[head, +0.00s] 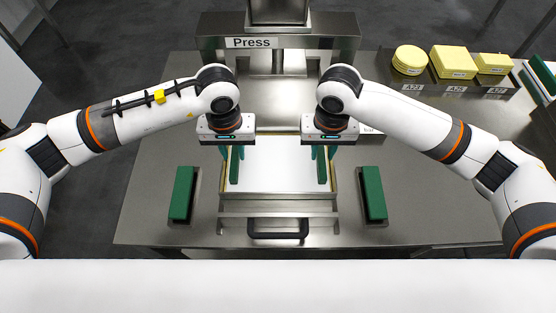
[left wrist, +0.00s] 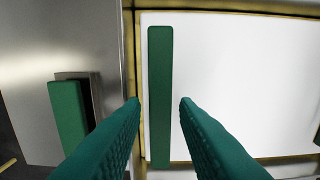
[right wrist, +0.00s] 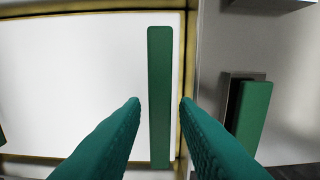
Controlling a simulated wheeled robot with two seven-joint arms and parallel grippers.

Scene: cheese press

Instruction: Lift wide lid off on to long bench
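The wide lid (head: 279,165) is a flat white panel lying in the press frame, with a long green grip bar near each side. It also fills much of the left wrist view (left wrist: 235,85) and the right wrist view (right wrist: 75,85). My left gripper (head: 230,153) is open over the left bar (left wrist: 160,60), with one green finger on each side of it. My right gripper (head: 328,153) is open over the right bar (right wrist: 160,60) in the same way. Gaps show between fingers and bars. I cannot tell how far down the fingertips reach.
The press (head: 251,43) stands behind the lid. Green blocks in holders stand left (head: 181,195) and right (head: 374,195). A drawer-like handle (head: 278,235) is in front. Yellow cheeses (head: 453,62) sit at the back right. The steel bench (head: 430,180) is clear at the right.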

